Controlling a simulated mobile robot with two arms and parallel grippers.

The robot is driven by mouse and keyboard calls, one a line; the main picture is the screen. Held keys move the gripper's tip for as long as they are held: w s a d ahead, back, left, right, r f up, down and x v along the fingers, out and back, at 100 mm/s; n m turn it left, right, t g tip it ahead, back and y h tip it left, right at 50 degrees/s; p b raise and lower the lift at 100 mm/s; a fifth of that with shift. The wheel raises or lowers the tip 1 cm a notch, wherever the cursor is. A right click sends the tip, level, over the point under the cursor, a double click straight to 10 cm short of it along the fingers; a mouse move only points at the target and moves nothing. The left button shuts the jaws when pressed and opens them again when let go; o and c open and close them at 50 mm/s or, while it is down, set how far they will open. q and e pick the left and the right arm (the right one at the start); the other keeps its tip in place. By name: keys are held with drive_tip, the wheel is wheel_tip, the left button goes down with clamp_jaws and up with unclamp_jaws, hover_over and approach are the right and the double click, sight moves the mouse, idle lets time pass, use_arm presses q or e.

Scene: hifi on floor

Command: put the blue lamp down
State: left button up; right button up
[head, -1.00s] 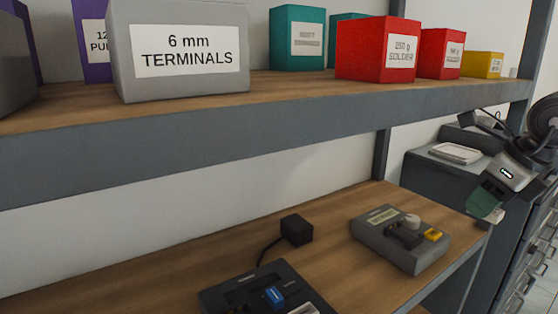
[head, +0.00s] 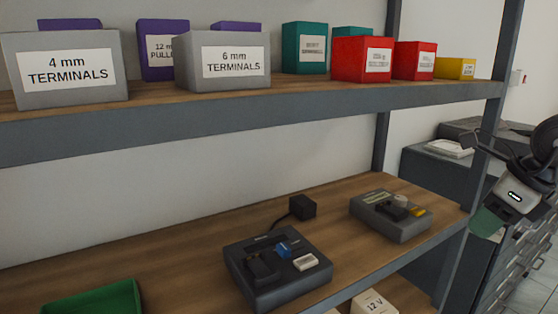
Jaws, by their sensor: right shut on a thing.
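My right gripper (head: 497,212) is at the right, beyond the shelf's right end, pointing down and left. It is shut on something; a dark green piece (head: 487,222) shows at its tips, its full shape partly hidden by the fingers. I see no clear blue lamp. The only blue is a small blue part (head: 285,250) on a black device (head: 277,283) on the lower shelf (head: 190,255). The right gripper is well away from that device. My left gripper is not in view.
A grey device (head: 390,220) with a yellow part and a black block (head: 302,207) stand on the lower shelf. A green tray (head: 95,300) is at lower left. Labelled boxes (head: 235,60) line the upper shelf. A shelf post (head: 480,170) is close to my right gripper. The left lower shelf has free room.

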drive_tip(key=shift+a+f+n+p, duration=0.35)
drive_tip(key=shift+a+f+n, duration=0.3)
drive_tip(key=shift+n, duration=0.25)
use_arm(q)
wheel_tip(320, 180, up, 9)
drive_tip(key=p, duration=0.8)
use_arm(e)
drive_tip(key=s+a+f+n+g+h, duration=0.1)
drive_tip(key=s+a+f+n+g, duration=0.3)
drive_tip(key=n, duration=0.9)
drive_tip(key=s+a+f+n+g+h, duration=0.2)
drive_tip(key=s+a+f+n+g, duration=0.1)
drive_tip(key=s+a+f+n, duration=0.5)
wheel_tip(320, 180, down, 4)
drive_tip(key=a+n, duration=0.1)
drive_tip(key=n, duration=0.3)
drive_tip(key=shift+s+a+n+g, duration=0.15)
drive_tip(key=shift+a+n+g, duration=0.2)
drive_tip(key=shift+n+g, duration=0.05)
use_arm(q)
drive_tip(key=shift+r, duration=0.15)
use_arm(e)
drive_tip(key=shift+r, duration=0.15)
